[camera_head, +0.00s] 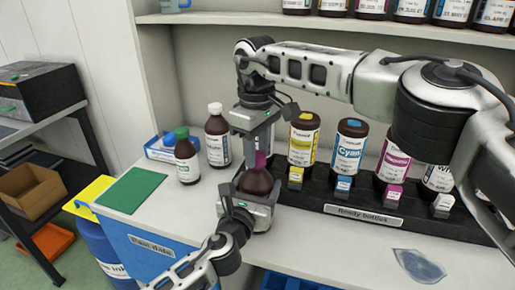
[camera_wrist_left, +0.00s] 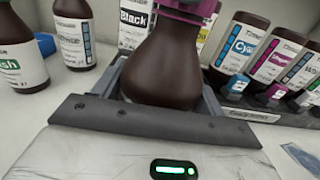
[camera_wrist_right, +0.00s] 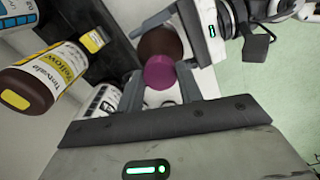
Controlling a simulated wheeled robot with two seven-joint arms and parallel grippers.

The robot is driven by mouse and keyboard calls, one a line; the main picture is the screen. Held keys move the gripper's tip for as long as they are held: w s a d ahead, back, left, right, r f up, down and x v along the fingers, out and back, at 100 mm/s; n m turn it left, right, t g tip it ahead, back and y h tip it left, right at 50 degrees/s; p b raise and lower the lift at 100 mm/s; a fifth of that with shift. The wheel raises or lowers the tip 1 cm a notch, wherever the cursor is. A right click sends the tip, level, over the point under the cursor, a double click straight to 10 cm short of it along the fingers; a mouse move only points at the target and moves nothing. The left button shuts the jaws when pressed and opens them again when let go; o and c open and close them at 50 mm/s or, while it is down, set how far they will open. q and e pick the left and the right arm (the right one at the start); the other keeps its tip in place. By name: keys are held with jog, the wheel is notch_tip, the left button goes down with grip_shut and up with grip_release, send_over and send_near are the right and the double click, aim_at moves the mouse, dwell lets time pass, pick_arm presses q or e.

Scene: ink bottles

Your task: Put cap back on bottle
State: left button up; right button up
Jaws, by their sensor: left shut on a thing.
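A dark brown round bottle (camera_head: 256,181) stands upright in my left gripper (camera_head: 247,208), whose fingers are shut on its lower body. It also fills the middle of the left wrist view (camera_wrist_left: 165,65). The magenta cap (camera_head: 260,159) is at the top of the bottle's neck, and shows in the right wrist view (camera_wrist_right: 160,72). I cannot tell whether it is seated. My right gripper (camera_head: 257,150) points down from above, its fingers apart on either side of the cap. Whether they touch the cap is not clear.
A black rack (camera_head: 400,218) holds several ink bottles with small caps in front, just right of the grippers. Two brown bottles, one green-capped (camera_head: 187,158) and one white-capped (camera_head: 217,135), stand at left near a green mat (camera_head: 138,190). A clear flat item (camera_head: 418,265) lies front right.

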pick_arm(q)
jog(key=shift+d, duration=0.1)
pick_arm(e)
jog(key=o, duration=0.5)
jog(key=shift+s+a, duration=0.3)
jog(key=shift+a, duration=0.05)
jog(key=shift+w+f, duration=0.1)
jog(key=shift+d, duration=0.1)
notch_tip(320, 180, up, 12)
jog(key=shift+r, duration=0.1)
pick_arm(q)
jog(key=o, duration=2)
jog(key=shift+c, duration=0.2)
